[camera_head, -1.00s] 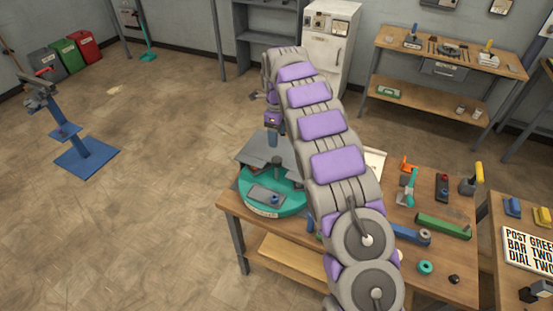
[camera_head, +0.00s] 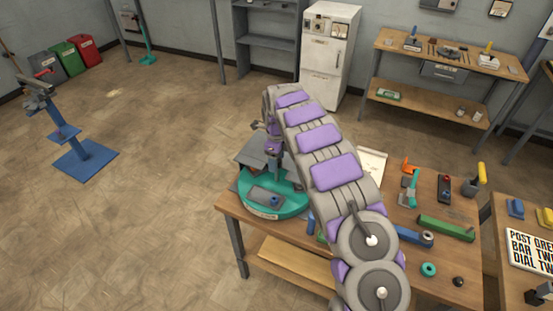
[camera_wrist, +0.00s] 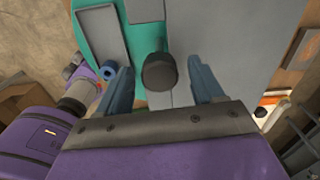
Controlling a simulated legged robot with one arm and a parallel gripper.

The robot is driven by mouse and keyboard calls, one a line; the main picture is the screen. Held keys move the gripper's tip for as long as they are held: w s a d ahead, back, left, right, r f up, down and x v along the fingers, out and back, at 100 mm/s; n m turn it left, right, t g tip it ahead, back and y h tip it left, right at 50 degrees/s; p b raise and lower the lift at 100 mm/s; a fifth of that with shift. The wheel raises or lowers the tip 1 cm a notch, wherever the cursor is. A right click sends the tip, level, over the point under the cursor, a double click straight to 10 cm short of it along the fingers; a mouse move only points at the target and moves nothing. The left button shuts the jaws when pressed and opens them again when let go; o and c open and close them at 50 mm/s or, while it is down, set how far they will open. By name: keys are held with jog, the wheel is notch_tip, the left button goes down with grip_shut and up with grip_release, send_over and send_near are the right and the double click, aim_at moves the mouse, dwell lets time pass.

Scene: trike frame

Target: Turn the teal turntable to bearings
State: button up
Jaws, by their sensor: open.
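The teal turntable (camera_head: 272,209) sits on the near left part of the wooden bench. It carries grey dividers, a grey tray (camera_head: 265,194) with a small blue ring (camera_head: 274,201), and a label on its front rim. In the wrist view its teal face (camera_wrist: 150,22) lies below my gripper (camera_wrist: 162,90). A dark round-topped knob (camera_wrist: 160,71) stands between my two blue-grey fingers, with space on both sides. My gripper is open and points down over the turntable. In the head view my arm hides part of the turntable's right side, and the fingertips are hard to make out.
The wooden bench (camera_head: 400,270) also holds a green bar (camera_head: 446,228), a blue part (camera_head: 408,236), a teal ring (camera_head: 429,269) and a yellow-handled tool (camera_head: 477,180). A second table with a printed sign (camera_head: 533,249) stands at right.

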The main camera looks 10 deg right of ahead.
jog(key=shift+c, duration=0.3)
grip_shut()
jog(key=shift+r+n+p, duration=0.1)
jog(key=shift+n+p, duration=0.35)
jog(key=shift+n, duration=0.05)
jog(key=shift+n+p, duration=0.3)
jog(key=shift+n, duration=0.2)
jog(key=shift+n+p, duration=1.15)
jog(key=shift+n, duration=0.75)
jog(key=shift+w+r+n+p, duration=0.15)
jog(key=shift+n+p, duration=1.25)
jog(key=shift+n, duration=1.7)
jog(key=shift+w+n+p, duration=0.1)
jog(key=shift+n+p, duration=0.85)
jog(key=shift+n, duration=2.15)
jog(key=shift+w+n+p, duration=0.1)
jog(key=shift+n+p, duration=0.55)
jog(key=shift+n, duration=2.35)
